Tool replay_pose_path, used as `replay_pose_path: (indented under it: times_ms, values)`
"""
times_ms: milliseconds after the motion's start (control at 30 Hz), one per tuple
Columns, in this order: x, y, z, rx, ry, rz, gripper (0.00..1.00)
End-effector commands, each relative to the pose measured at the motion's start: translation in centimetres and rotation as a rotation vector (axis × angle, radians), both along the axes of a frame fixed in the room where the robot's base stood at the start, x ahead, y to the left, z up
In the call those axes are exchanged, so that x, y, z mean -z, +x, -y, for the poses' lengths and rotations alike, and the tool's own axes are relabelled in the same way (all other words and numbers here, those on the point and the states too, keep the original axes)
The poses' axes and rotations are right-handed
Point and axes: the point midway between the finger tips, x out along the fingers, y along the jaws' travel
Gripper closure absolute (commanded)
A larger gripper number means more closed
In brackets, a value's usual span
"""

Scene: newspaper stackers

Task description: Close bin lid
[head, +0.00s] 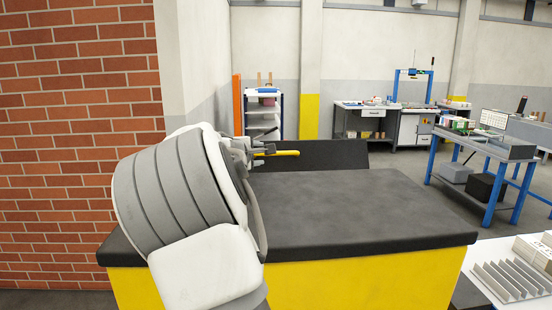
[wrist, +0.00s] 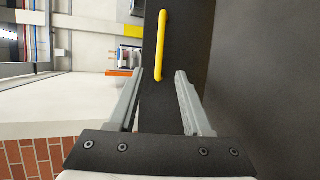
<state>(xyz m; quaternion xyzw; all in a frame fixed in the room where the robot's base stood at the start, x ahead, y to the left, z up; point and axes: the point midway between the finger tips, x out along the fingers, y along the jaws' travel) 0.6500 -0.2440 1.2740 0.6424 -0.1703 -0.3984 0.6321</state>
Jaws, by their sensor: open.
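The bin has a yellow body (head: 350,285) and a dark grey top (head: 370,210). At its far edge a dark panel (head: 335,155), seemingly the lid, stands raised and leaning; it also shows in the wrist view (wrist: 160,105). A yellow bar handle (head: 284,153) is on the panel's left part in the head view. It also shows in the wrist view (wrist: 161,45), ahead of the fingertips. My gripper (head: 254,150) is near the handle's left end. In the wrist view my gripper (wrist: 160,73) is open, with nothing between its fingers. My arm hides the bin's left part.
A red brick wall (head: 75,120) is close on the left. A white table (head: 485,290) with grey dividers stands at the front right. Blue-framed workbenches (head: 470,165) and a shelf (head: 264,115) stand farther back. The flat bin top is clear.

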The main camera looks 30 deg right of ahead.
Motion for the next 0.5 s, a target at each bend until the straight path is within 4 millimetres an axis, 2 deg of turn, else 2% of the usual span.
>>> replay_pose_path:
  times_ms: [267, 500]
  values:
    - [0.1, -0.1, -0.3, -0.002, -0.008, 0.001, 0.5]
    - [0.8, 1.7, 1.9, 0.0, -0.01, -0.001, 0.5]
